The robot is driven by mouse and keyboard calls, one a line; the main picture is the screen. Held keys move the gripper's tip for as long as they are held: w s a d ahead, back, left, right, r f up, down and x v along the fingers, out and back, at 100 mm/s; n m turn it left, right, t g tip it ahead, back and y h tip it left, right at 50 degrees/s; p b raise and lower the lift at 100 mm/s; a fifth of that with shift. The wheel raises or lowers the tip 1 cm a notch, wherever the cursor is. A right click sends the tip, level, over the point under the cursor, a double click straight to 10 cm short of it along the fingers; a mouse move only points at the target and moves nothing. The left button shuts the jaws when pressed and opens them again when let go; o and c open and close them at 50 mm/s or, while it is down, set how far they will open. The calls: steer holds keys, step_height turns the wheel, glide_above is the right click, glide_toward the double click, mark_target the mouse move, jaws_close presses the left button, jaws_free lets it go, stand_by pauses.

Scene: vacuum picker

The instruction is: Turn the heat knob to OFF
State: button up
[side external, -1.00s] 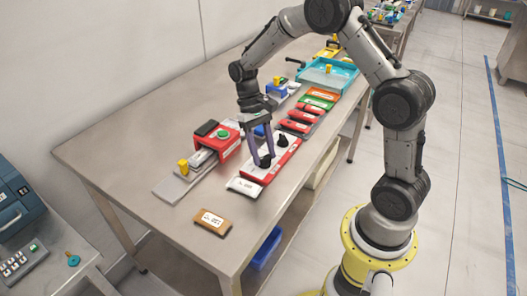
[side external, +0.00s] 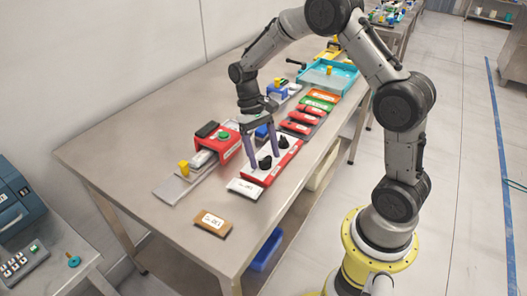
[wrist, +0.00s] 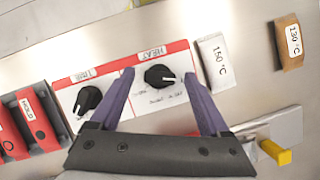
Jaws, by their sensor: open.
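The heat knob (wrist: 159,76) is a black round knob with a white pointer line, on a red-and-white control panel (wrist: 113,72) under the HEAT label. Its pointer points right in the wrist view; the small setting marks around it cannot be read for sure. My gripper (wrist: 157,74) is open, with a purple finger on either side of the heat knob, apart from it in the picture. In the side view, my gripper (side external: 264,156) is over the panel's near end, and the heat knob (side external: 264,163) shows between the fingers. Height above the panel is unclear.
A second black knob (wrist: 88,100) under the TIME label is beside the left finger. A white 150 °C block (wrist: 215,61) and a brown 130 °C block (wrist: 289,42) lie to the right. Red HOLD blocks (wrist: 39,117) are at left. A red machine (side external: 221,140) stands behind the panel.

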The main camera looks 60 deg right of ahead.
steer(key=shift+r, duration=0.1)
steer(key=v, duration=1.3)
steer(key=shift+w+r, duration=0.25)
